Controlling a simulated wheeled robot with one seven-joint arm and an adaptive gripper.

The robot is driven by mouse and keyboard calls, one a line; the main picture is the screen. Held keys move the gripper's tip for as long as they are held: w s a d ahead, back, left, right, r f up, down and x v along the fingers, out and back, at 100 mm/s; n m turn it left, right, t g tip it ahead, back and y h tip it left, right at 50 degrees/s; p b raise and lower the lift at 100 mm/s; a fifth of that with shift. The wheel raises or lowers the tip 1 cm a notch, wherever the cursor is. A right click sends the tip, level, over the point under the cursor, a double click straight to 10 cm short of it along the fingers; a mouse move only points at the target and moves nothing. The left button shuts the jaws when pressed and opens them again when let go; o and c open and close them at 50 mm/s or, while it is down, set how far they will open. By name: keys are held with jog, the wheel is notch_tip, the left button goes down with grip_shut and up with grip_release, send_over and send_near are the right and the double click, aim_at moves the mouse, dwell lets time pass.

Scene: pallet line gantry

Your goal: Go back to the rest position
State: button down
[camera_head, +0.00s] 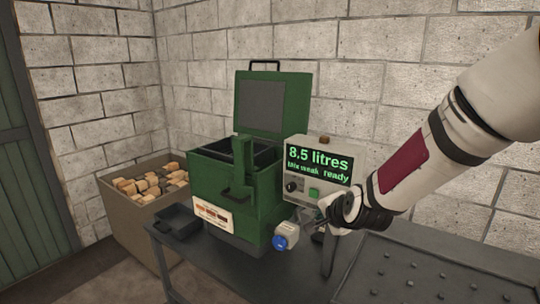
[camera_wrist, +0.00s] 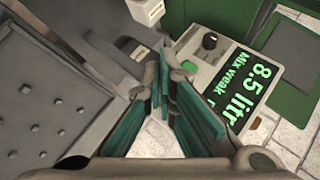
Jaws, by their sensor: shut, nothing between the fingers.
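My gripper (camera_head: 328,222) is in the head view at the end of my white arm, in front of the lower part of the grey control box (camera_head: 325,150). In the wrist view my gripper (camera_wrist: 165,95) shows green finger pads close together with nothing between them. The control box has a lit screen reading "8.5 litres" and "ready", a black knob and a green button. The screen and knob also show in the wrist view (camera_wrist: 265,85). A green machine (camera_head: 240,190) with its lid raised stands left of the control box.
A dark table (camera_head: 250,275) carries the machine. A small black tray (camera_head: 178,222) lies at its left end. A white part with a blue cap (camera_head: 286,237) is near my gripper. A bin (camera_head: 140,225) of wooden blocks stands left. A studded grey surface (camera_head: 440,275) is at right.

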jog(key=s+d+r+n+g, duration=0.1)
jog(key=s+r+n, duration=0.2)
jog(key=s, duration=0.8)
jog(key=s+d+r+n+g+h, duration=0.1)
jog(key=s+r+n, duration=0.3)
jog(key=s, duration=0.7)
jog(key=s+d+r+n+g, duration=0.2)
jog(key=s+r+n+g, duration=0.1)
jog(key=s, duration=0.8)
jog(key=r+n, duration=0.1)
jog(key=n, duration=0.1)
jog(key=shift+s+d+r+n+h, duration=0.2)
jog(key=shift+s+d+n+h, duration=0.1)
jog(key=shift+s, duration=0.1)
